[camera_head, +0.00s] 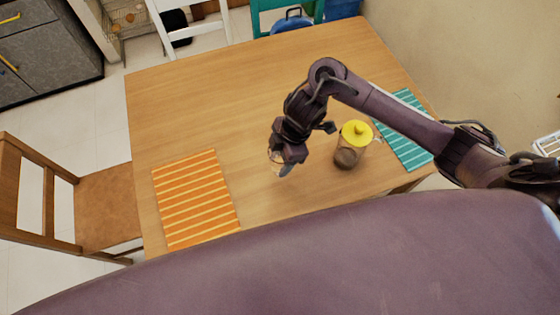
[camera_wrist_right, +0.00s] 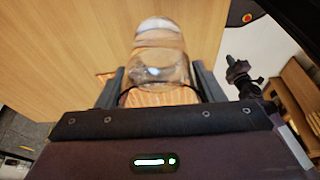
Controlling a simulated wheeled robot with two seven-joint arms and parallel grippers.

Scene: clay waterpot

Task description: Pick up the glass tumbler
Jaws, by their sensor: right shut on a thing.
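The clear glass tumbler (camera_wrist_right: 160,55) is between the two fingers of my right gripper (camera_wrist_right: 160,85) in the right wrist view. The gripper is shut on it. In the head view the right gripper (camera_head: 281,168) is over the wooden table, and only a small part of the glass (camera_head: 274,157) shows beside it; the rest is hidden by the gripper. I cannot tell whether the glass touches the table. My left gripper is not in view.
A jar with a yellow lid (camera_head: 349,150) stands on the table (camera_head: 200,105) right of the gripper. An orange striped mat (camera_head: 195,198) lies left, a teal striped mat (camera_head: 408,140) right, partly behind my arm. The table's far left is clear. A wooden chair (camera_head: 105,200) stands left.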

